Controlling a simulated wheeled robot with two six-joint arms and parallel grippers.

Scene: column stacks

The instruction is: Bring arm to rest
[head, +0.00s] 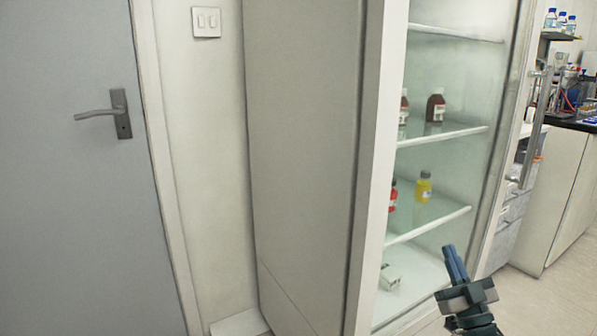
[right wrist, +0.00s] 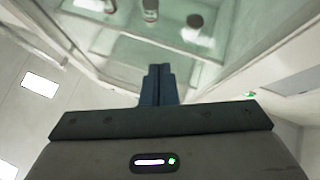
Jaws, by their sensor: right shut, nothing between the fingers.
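My right gripper (head: 456,264) is at the lower right of the head view, in front of the glass cabinet, pointing up. Its two dark blue fingers are together with nothing between them. My left gripper is not in view.
The cabinet (head: 376,170) holds brown bottles (head: 435,106), a red bottle (head: 392,196), a yellow bottle (head: 423,187) and a small white box (head: 389,278). A grey door (head: 70,200) stands at left. A bench (head: 565,190) is at right, with bare floor (head: 550,300) before it.

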